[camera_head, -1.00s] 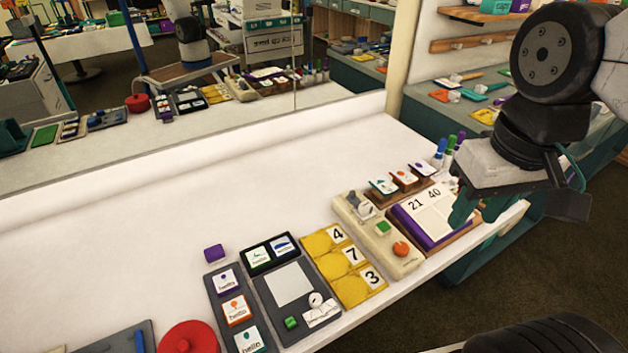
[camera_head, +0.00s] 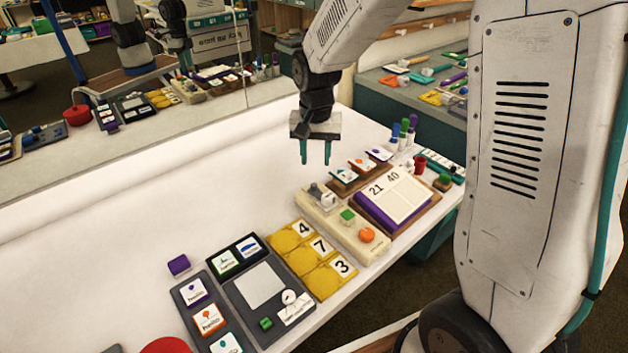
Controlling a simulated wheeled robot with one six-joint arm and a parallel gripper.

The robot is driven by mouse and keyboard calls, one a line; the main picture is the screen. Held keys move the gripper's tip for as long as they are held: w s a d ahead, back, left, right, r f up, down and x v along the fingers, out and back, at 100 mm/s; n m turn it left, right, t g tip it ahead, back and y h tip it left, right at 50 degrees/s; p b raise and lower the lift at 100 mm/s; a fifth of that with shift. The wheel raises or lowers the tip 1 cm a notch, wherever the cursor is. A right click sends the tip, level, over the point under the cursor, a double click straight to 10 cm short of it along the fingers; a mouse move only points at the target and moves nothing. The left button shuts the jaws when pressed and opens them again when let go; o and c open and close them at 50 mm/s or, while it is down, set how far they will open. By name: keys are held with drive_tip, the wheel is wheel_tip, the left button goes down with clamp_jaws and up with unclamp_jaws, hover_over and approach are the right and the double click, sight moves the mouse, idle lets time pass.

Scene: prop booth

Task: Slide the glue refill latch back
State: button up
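My gripper (camera_head: 315,155) hangs above the white table at its far side, fingers pointing down. Its two teal fingers are apart with nothing between them. Below it lies a long cream panel (camera_head: 346,236) with a small grey and white raised fitting (camera_head: 322,195) at its far end, a green button (camera_head: 347,215) and an orange knob (camera_head: 367,235). The gripper is above this panel's far end and not touching it. I cannot tell for certain which part is the glue refill latch; no label for it is readable.
A yellow tray (camera_head: 335,283) with number cards 4, 7 and 3 lies left of the panel. A purple-edged board (camera_head: 376,212) marked 21 and 40 is on its right. Markers (camera_head: 403,135) stand behind. A mirror lines the back. The table's left middle is clear.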

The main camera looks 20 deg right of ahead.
sight(314, 185)
drive_tip(key=shift+w+a+f, duration=0.1)
drive_tip(key=shift+w+f, duration=0.1)
drive_tip(key=shift+f, duration=0.25)
drive_tip(key=shift+w+f, duration=0.2)
drive_tip(key=shift+f, duration=0.25)
wheel_tip(314, 185, down, 7)
drive_tip(key=shift+f, duration=0.1)
